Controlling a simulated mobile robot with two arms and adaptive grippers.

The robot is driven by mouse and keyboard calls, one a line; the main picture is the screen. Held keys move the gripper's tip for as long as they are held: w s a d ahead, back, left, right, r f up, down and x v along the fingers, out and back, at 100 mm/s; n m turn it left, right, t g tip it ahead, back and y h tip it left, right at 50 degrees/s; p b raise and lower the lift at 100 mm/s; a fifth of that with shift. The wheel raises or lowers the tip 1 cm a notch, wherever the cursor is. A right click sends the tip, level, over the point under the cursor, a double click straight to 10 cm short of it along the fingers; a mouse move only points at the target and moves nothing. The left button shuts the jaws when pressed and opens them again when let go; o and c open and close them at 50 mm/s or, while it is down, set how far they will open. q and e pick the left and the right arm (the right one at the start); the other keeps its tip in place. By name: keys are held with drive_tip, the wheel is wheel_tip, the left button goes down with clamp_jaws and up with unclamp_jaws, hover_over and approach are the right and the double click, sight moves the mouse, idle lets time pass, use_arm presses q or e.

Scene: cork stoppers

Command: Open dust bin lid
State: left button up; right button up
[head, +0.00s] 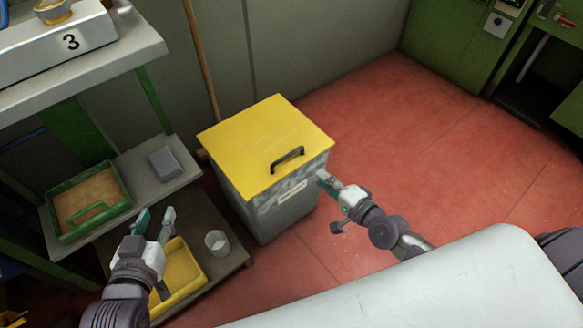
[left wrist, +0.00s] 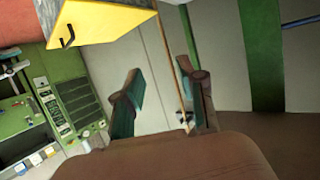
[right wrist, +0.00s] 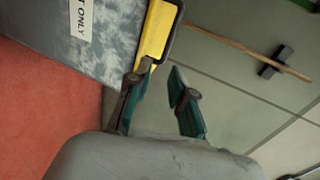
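The dust bin (head: 268,212) is a grey box with a flat yellow lid (head: 250,140), which lies shut on top. A black handle (head: 288,157) sits near the lid's front edge. My right gripper (head: 325,181) is at the bin's front right corner, just below the lid's edge. In the right wrist view its fingers (right wrist: 157,92) are apart, with the yellow lid edge (right wrist: 156,35) and black handle (right wrist: 172,42) just beyond the left fingertip; I cannot tell whether they touch. My left gripper (head: 155,218) is open and empty, left of the bin; the lid (left wrist: 103,18) also shows in its wrist view.
A shelf unit (head: 185,180) stands left of the bin, with a green tray (head: 60,232), a grey block (head: 165,162), a yellow tray (head: 205,272) and a white cup (head: 217,242). A wooden pole (head: 203,60) leans behind the bin. Red floor (head: 420,150) is clear to the right.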

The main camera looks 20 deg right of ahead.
drive_tip(key=b, duration=0.1)
approach(291, 154)
drive_tip(key=w+f, duration=0.2)
drive_tip(key=w, duration=0.2)
drive_tip(key=x, duration=0.1)
drive_tip(key=b+x, duration=0.1)
drive_tip(key=x, duration=0.1)
drive_tip(key=a+x, duration=0.1)
drive_tip(key=x, duration=0.1)
drive_tip(key=shift+w+r, duration=0.1)
drive_tip(key=shift+r, duration=0.1)
use_arm(q)
wheel_tip(291, 154, up, 11)
drive_tip(key=d+t+h, duration=0.1)
drive_tip(key=t+h, duration=0.1)
drive_tip(key=t, duration=0.5)
drive_tip(key=shift+w+d+r, duration=0.2)
drive_tip(key=shift+w+d, duration=0.15)
use_arm(e)
drive_tip(key=shift+w+a, duration=0.2)
drive_tip(key=shift+w, duration=0.3)
clamp_jaws()
